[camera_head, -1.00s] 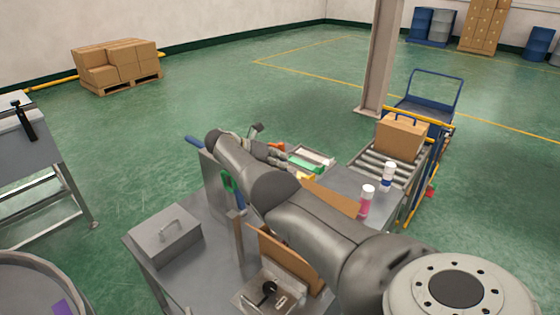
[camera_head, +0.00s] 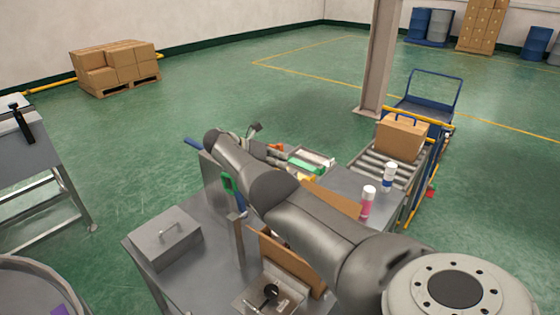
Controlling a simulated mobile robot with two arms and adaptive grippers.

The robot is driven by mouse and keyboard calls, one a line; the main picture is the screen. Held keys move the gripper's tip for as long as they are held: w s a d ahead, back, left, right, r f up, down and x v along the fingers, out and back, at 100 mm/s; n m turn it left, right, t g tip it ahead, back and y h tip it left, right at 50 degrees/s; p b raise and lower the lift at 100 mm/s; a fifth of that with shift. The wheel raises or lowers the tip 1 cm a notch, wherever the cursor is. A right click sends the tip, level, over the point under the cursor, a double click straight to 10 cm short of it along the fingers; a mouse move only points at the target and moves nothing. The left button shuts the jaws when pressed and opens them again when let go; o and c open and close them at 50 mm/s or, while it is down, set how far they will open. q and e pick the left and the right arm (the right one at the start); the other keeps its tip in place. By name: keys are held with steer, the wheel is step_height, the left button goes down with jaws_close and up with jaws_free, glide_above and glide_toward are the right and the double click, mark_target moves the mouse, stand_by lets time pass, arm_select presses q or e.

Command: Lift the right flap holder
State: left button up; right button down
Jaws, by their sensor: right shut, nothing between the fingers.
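My right arm crosses the middle of the head view from the lower right and hides much of the bench. My right gripper (camera_head: 254,130) shows only in small part beyond the arm's far end; it is shut and holds nothing. Brown cardboard flaps (camera_head: 292,262) stand on the bench below the arm, and another brown panel (camera_head: 334,197) shows beyond it. A metal fixture with a black knob (camera_head: 270,292) sits beside the near flap. I cannot tell for sure which part is the right flap holder. My left gripper is not in view.
A grey lidded metal box (camera_head: 165,238) stands on the bench (camera_head: 205,262). Trays (camera_head: 318,153) lie beyond the arm.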

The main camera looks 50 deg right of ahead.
steer(key=shift+w+a+r, duration=0.1)
steer(key=shift+w+r, duration=0.15)
steer(key=shift+w, duration=0.05)
steer(key=v, duration=1.1)
steer(key=shift+s+a, duration=0.15)
steer(key=shift+a, duration=0.15)
stand_by(0.4)
